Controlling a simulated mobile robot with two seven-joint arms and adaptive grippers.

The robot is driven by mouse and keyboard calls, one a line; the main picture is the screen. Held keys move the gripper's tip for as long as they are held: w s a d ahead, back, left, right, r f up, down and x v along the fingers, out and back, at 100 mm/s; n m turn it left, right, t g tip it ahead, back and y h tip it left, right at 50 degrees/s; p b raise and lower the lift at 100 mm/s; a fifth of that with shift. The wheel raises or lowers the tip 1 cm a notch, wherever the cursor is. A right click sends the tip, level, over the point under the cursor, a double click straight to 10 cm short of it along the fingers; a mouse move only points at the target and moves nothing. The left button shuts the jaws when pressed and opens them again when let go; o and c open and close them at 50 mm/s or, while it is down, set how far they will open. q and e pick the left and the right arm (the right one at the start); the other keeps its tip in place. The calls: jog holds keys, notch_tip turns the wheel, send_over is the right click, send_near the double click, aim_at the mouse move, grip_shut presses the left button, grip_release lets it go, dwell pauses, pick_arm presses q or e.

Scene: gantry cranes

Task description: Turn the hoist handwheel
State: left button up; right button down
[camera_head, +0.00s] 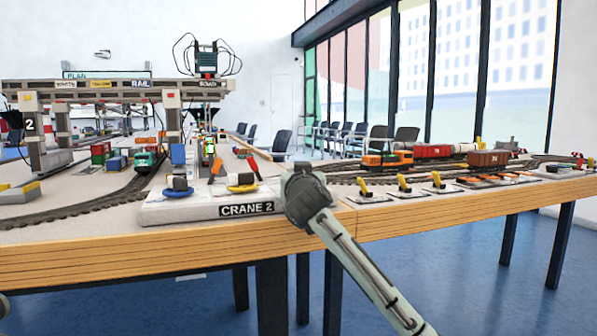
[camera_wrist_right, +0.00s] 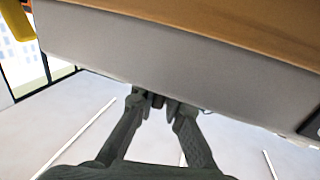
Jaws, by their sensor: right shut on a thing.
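The grey control panel marked CRANE 2 (camera_head: 152,214) sits on the front edge of the table. It carries a blue handwheel (camera_head: 177,193) and a yellow handwheel (camera_head: 241,188); I cannot tell which is the hoist's. My right arm reaches in from the lower right, its wrist at the panel's right end, hiding what lies behind it. In the right wrist view my right gripper (camera_wrist_right: 158,104) is shut on a small dark part (camera_wrist_right: 157,100) beside a large grey surface. What that part belongs to is hidden.
A model gantry crane (camera_head: 110,92) spans tracks at the left, with small coloured containers and a green locomotive (camera_head: 146,158) below. Several yellow levers (camera_head: 404,183) and a train (camera_head: 387,158) stand to the right of my wrist.

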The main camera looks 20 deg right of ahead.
jog(key=shift+h, duration=0.3)
jog(key=c, duration=1.6)
grip_release()
jog(key=v, duration=1.2)
